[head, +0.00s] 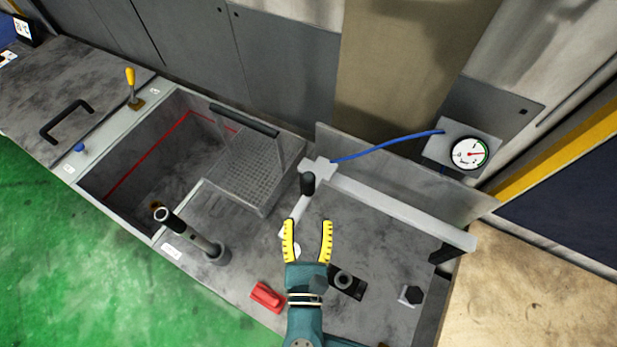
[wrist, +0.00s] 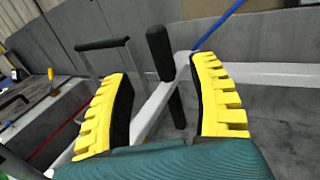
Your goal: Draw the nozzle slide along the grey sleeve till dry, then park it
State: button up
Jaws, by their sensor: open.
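The nozzle slide (head: 321,168) is a pale block at the left end of a light rail (head: 410,212), with a blue hose at its back. Its black upright handle (head: 308,184) also shows in the wrist view (wrist: 160,52), where it appears between my fingers. A pale arm (head: 299,208) runs from the slide toward the front. My gripper (head: 308,223) has yellow ribbed fingers, open and empty, in front of the handle; contact does not show.
A pressure gauge (head: 468,153) is on the back wall. A wire-mesh basket (head: 258,165) sits by the open pit at left. A red block (head: 267,296), a black fixture with a grey ring (head: 345,281) and a dark knob (head: 412,294) stand near my arm.

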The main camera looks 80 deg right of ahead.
aim_at(309, 187)
jog(key=x, duration=1.1)
jog(key=shift+w+p, duration=0.15)
jog(key=shift+p, duration=0.25)
jog(key=shift+a, duration=0.1)
grip_shut()
